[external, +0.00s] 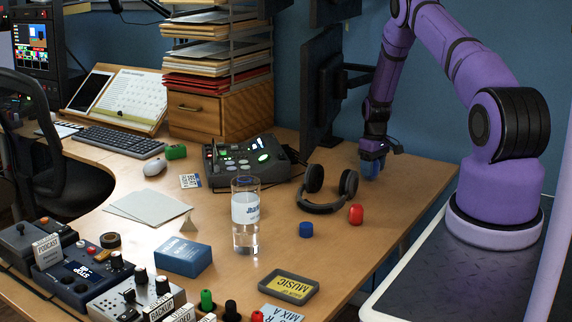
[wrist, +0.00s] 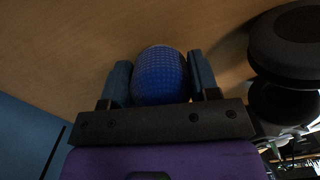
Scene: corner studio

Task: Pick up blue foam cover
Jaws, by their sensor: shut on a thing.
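The blue foam cover (wrist: 160,76) is rounded with a dimpled surface. In the wrist view it sits between the two fingers of my gripper (wrist: 161,84), which is shut on it. In the external view my gripper (external: 373,157) points down at the back right of the desk, beyond the headphones. The blue foam cover (external: 371,171) shows there as a small blue shape under the fingers, partly hidden by them. Whether it touches the desk or is slightly above it I cannot tell.
Black headphones (external: 318,207) lie left of my gripper; a monitor (external: 320,90) stands behind them. A red foam piece (external: 356,214) and a small blue round thing (external: 306,230) are nearer the front. A glass (external: 245,215) stands mid-desk. The desk's right strip is clear.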

